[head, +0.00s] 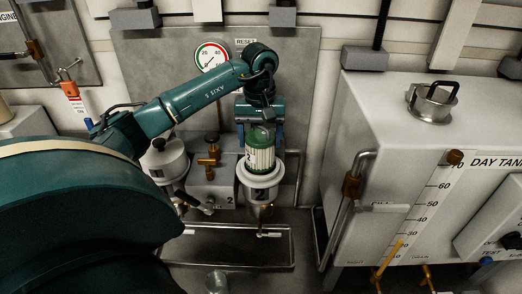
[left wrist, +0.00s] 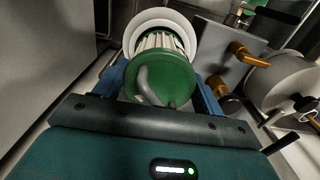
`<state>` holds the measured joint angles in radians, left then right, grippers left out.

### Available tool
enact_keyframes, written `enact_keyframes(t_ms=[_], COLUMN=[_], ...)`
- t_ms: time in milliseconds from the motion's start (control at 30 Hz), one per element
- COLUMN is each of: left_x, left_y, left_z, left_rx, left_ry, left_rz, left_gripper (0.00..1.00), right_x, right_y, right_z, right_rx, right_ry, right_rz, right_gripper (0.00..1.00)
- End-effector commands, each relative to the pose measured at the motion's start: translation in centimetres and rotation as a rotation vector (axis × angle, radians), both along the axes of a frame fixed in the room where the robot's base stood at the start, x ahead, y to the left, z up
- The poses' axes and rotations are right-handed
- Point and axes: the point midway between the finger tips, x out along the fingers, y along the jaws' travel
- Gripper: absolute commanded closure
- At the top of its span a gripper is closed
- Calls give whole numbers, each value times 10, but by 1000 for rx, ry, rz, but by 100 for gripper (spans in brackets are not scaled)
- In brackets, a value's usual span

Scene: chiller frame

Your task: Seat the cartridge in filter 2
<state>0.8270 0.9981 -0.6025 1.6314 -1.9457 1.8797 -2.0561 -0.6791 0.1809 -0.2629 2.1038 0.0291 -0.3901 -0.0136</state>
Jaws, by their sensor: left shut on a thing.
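The cartridge (head: 261,158) has a green cap and a white pleated body. My left gripper (head: 259,133) points down over it, shut on its green top. Its lower end is at the white rim of the filter 2 housing (head: 260,193), and much of the pleated body stands above the rim. How far it reaches inside is hidden. In the left wrist view the green cap (left wrist: 168,82) with its grey handle lies between the blue fingers, with the white rim (left wrist: 160,20) around the pleats beyond. My right gripper is not in view.
Another filter housing (head: 165,160) stands to the left, with brass valves (head: 209,155) between the two. A gauge (head: 211,57) is on the panel behind. A drip tray (head: 225,258) lies below. The day tank (head: 385,130) fills the right side.

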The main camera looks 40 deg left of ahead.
Motion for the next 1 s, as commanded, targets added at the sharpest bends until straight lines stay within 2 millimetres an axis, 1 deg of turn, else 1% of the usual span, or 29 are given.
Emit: enact_keyframes(t_ms=[133,300,567,800,1000], left_x=[-1,-1,0,0,0], left_y=[0,0,0,0,0], left_z=[-13,-36,-39,-46,-51], left_rx=[-1,-1,1,0,0], left_ry=[3,3,-1,-1,0], left_rz=[0,0,0,0,0], left_gripper=[55,55,55,55,55], right_x=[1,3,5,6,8], right_y=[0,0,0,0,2], right_z=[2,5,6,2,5], right_rx=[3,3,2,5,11], right_ry=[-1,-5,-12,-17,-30], right_rz=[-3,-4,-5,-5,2], right_gripper=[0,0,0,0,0])
